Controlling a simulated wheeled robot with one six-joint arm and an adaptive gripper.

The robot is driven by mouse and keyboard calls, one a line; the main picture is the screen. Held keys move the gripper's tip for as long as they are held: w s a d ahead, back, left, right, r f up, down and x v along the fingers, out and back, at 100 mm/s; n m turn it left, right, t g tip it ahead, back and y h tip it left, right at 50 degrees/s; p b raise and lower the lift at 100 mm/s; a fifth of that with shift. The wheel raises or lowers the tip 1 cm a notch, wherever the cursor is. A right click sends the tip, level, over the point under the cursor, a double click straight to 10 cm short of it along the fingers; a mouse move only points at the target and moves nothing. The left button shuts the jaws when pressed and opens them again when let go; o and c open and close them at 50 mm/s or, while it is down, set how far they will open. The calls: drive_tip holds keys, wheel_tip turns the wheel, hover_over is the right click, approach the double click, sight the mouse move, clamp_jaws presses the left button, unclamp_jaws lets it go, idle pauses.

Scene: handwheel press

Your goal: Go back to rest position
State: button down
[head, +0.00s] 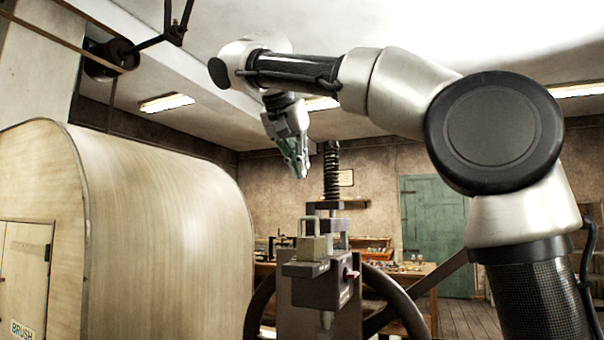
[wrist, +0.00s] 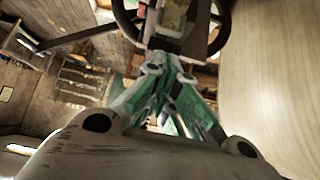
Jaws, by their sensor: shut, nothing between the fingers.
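My gripper (head: 300,172) hangs from the raised arm in the head view, pointing down, up and to the left of the press screw. Its green-tinted fingers are shut and empty. In the wrist view the fingers (wrist: 190,125) come together with nothing between them. The handwheel press (head: 320,285) stands below, with a dark threaded screw (head: 331,175) rising from it. A dark handwheel (head: 262,305) shows behind the press body. My gripper is apart from the press. The press also shows at the top of the wrist view (wrist: 170,40).
A large rounded wooden cabinet (head: 165,230) fills the left. A workbench (head: 420,272) with small items stands behind the press. A green door (head: 434,225) is at the back right. A belt pulley (head: 108,60) hangs at the upper left. The air around my gripper is clear.

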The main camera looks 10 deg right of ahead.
idle(0.4)
drive_tip(key=s+d+f+n+g+y, duration=0.2)
drive_tip(key=s+d+f+n, duration=0.25)
drive_tip(key=d+f, duration=0.95)
drive_tip(key=s+d+f+n+y, duration=0.1)
drive_tip(key=s+d+f, duration=0.3)
drive_tip(key=s+f, duration=0.5)
drive_tip(key=s+d+f+n+y, duration=0.1)
drive_tip(key=s+d+f, duration=0.3)
drive_tip(key=s+f, duration=0.5)
wheel_tip(320, 180, down, 8)
drive_tip(key=shift+s+n+g+y, duration=0.2)
drive_tip(key=shift+n+g+y, duration=0.15)
drive_tip(key=shift+y, duration=0.15)
